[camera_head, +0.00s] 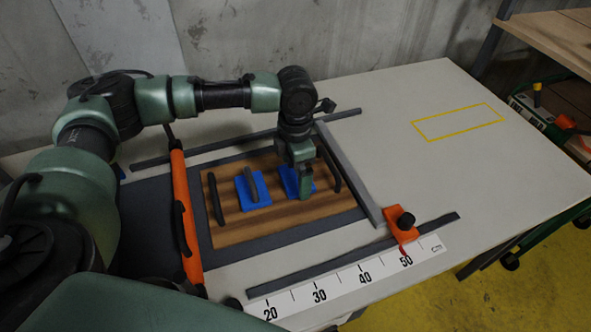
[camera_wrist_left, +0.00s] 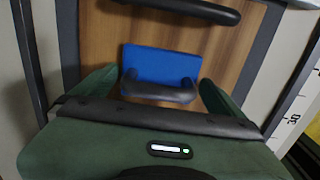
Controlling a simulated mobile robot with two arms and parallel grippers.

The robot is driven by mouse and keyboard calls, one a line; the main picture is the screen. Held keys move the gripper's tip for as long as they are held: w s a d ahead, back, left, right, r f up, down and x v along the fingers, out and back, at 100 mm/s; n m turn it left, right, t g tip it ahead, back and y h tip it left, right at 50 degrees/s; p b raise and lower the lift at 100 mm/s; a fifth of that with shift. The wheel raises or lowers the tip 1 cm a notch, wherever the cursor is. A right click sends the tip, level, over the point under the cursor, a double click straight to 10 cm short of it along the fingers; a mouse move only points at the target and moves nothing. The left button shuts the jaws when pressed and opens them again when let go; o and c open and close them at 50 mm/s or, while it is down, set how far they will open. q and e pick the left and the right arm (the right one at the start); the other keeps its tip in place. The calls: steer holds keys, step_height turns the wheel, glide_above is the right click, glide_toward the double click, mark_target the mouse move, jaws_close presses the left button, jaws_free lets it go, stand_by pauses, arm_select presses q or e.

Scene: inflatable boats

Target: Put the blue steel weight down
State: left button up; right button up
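The blue steel weight (camera_head: 288,177) has a flat blue plate and a dark bar handle. It is at the right part of the striped wooden board (camera_head: 235,232), partly hidden by my left gripper (camera_head: 303,178). In the left wrist view the blue plate (camera_wrist_left: 160,64) lies beyond its handle. The two green fingers of my left gripper (camera_wrist_left: 160,92) stand close against both ends of the handle. The weight is at or just above the board; I cannot tell contact. A second blue weight (camera_head: 261,188) with a dark handle rests on the board to the left. My right gripper is not in view.
Dark bar handles (camera_head: 216,199) stand at both ends of the board. An orange bar (camera_head: 183,210) lies to its left, a grey rail (camera_head: 350,178) to its right. An orange clamp (camera_head: 400,232) stands near the printed scale (camera_head: 345,281). The table's right side is clear around a yellow outlined rectangle (camera_head: 458,122).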

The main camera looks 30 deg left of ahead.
arm_select(q)
steer(key=shift+r, duration=0.1)
step_height(320, 180, up, 12)
steer(key=shift+r, duration=0.1)
stand_by(0.4)
stand_by(0.4)
